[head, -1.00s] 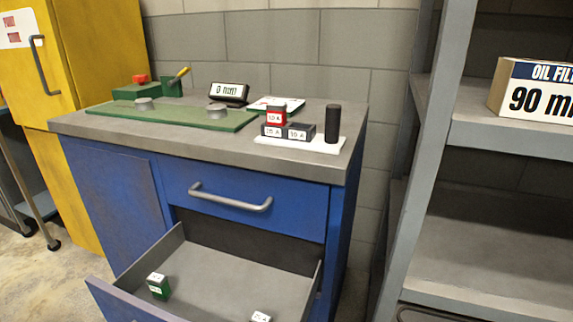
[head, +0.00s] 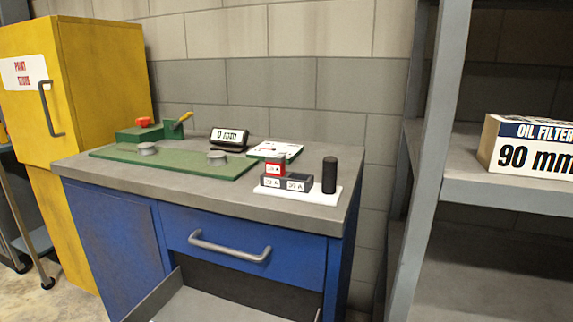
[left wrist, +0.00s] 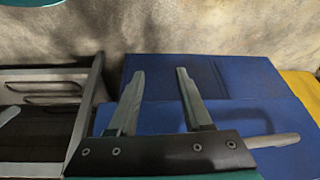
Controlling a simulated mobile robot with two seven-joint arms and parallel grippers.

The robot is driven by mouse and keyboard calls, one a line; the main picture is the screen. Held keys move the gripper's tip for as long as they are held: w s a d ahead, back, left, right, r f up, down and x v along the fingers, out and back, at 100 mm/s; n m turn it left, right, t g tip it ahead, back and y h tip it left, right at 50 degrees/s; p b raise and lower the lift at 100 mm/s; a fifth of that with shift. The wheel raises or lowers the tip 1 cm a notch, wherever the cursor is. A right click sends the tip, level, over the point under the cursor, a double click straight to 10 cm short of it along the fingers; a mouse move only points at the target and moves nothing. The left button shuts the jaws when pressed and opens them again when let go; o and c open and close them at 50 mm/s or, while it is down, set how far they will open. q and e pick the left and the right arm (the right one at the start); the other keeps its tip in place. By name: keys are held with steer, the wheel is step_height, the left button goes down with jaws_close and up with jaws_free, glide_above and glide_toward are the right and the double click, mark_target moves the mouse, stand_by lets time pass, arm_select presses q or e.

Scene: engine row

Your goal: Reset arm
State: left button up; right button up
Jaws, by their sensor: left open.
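My left gripper (left wrist: 158,85) shows in the left wrist view with its two fingers apart and nothing between them. Beyond the fingers is a blue surface (left wrist: 250,85), with a pale bar like a handle (left wrist: 262,141) at the right. No arm or gripper shows in the head view, and my right gripper is in neither current view.
A blue workbench (head: 105,235) has an open lower drawer (head: 220,307). On its top are a green mat (head: 180,164), a 0 mm display (head: 229,140), a white tray (head: 325,197) with labelled blocks, and a black cylinder (head: 329,175). A yellow cabinet (head: 100,70) stands left, grey shelving (head: 430,160) right.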

arm_select(q)
steer(key=s+a+f+g+p, duration=0.1)
steer(key=s+a+f+p, duration=0.3)
steer(key=s, duration=0.4)
steer(key=s+a+f+g+y+p, duration=0.1)
steer(key=s+a+f+p, duration=0.3)
steer(key=s+f+p, duration=0.2)
step_height(320, 180, down, 3)
steer(key=shift+s+r, duration=0.2)
steer(key=shift+s, duration=0.75)
arm_select(e)
steer(key=s+d+f+g, duration=0.1)
steer(key=s+d+f, duration=0.3)
steer(key=s+f, duration=0.2)
steer(key=s+d+f+g+h, duration=0.1)
steer(key=s+d+f, duration=0.3)
steer(key=s, duration=0.5)
step_height(320, 180, down, 3)
steer(key=shift+s+r, duration=0.2)
steer(key=shift+s, duration=0.15)
